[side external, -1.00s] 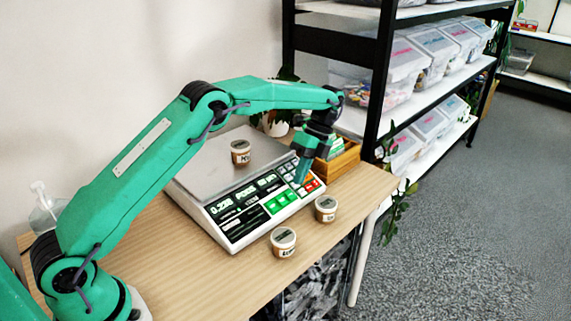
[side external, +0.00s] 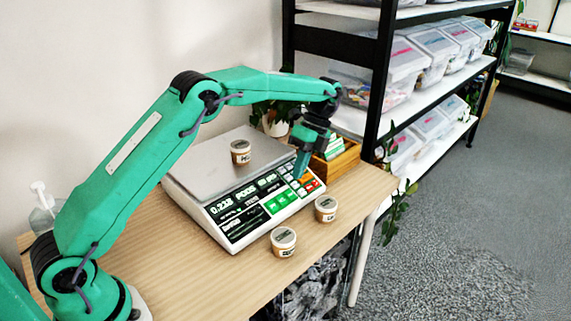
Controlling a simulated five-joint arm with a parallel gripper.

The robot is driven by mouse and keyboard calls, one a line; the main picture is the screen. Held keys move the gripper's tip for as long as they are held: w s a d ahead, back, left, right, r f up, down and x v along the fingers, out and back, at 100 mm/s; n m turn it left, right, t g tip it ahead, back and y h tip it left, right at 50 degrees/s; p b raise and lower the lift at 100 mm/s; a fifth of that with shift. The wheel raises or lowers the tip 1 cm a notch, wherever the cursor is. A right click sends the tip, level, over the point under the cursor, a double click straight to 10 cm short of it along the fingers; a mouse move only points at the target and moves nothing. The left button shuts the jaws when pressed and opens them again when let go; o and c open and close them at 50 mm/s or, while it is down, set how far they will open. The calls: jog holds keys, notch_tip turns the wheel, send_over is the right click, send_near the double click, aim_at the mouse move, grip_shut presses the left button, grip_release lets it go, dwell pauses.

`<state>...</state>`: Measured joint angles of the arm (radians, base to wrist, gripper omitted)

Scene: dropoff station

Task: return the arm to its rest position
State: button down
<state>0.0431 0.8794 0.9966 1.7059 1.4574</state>
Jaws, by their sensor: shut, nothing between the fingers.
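My green arm reaches over the table from the left, with its elbow raised. My gripper (side external: 301,166) points down over the right part of the scale's keypad, shut and empty. The tip is close to the keys; I cannot tell whether it touches them. The scale (side external: 205,165) is white with a grey metal plate, a dark panel with a lit display and green, orange and red keys. A small labelled jar (side external: 240,152) stands upright on the plate.
Two more jars stand on the wooden table (side external: 190,285) in front of the scale: one jar (side external: 283,242) near the front edge, one jar (side external: 326,209) to the right. A wooden box (side external: 338,163) stands behind my gripper. A pump bottle (side external: 42,210) is at left, shelving (side external: 375,75) behind.

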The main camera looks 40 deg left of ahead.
jog(key=s+a+r+n+t, duration=0.2)
jog(key=s+r+n+t, duration=0.45)
jog(key=s+r, duration=0.75)
jog(key=s+f+n+t, duration=0.2)
jog(key=s+n+t, duration=0.2)
jog(key=s+n, duration=0.6)
jog(key=s, duration=0.6)
jog(key=shift+s+a+n, duration=0.15)
jog(key=shift+n, duration=0.2)
